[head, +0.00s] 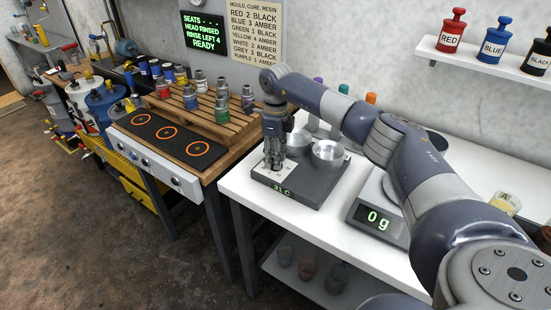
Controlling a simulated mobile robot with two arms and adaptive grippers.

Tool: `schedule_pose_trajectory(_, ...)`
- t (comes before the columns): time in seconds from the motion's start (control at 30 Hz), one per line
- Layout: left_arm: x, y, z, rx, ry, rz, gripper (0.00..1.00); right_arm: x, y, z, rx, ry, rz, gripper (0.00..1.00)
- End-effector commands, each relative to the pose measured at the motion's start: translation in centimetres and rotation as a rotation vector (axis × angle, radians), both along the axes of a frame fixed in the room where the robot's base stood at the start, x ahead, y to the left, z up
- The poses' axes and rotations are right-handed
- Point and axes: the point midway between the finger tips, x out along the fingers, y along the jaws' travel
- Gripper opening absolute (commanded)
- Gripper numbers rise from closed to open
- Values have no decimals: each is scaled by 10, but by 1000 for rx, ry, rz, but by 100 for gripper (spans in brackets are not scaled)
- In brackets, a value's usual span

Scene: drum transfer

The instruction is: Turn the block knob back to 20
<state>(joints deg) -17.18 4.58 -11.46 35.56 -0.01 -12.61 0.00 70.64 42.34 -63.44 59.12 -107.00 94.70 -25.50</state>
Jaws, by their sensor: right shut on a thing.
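The dark heating block (313,191) sits on the white bench, and its green display reads 31 C. My right gripper (274,164) points straight down at the light plate (268,177) on the block's left part. It is shut on the block knob, which its fingers hide, so I cannot read the knob's setting. My left gripper is not in view.
Two metal cups (327,151) sit on the block, close to the right of my gripper. A scale (377,217) reading 0 g stands to the right, beside my right arm. A wooden rack (196,122) with several small bottles is at the left.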

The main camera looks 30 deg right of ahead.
Motion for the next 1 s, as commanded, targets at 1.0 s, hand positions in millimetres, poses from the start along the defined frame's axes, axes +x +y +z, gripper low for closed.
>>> schedule_pose_trajectory(1.0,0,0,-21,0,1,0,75,0,1,1,-1,-4,940,4)
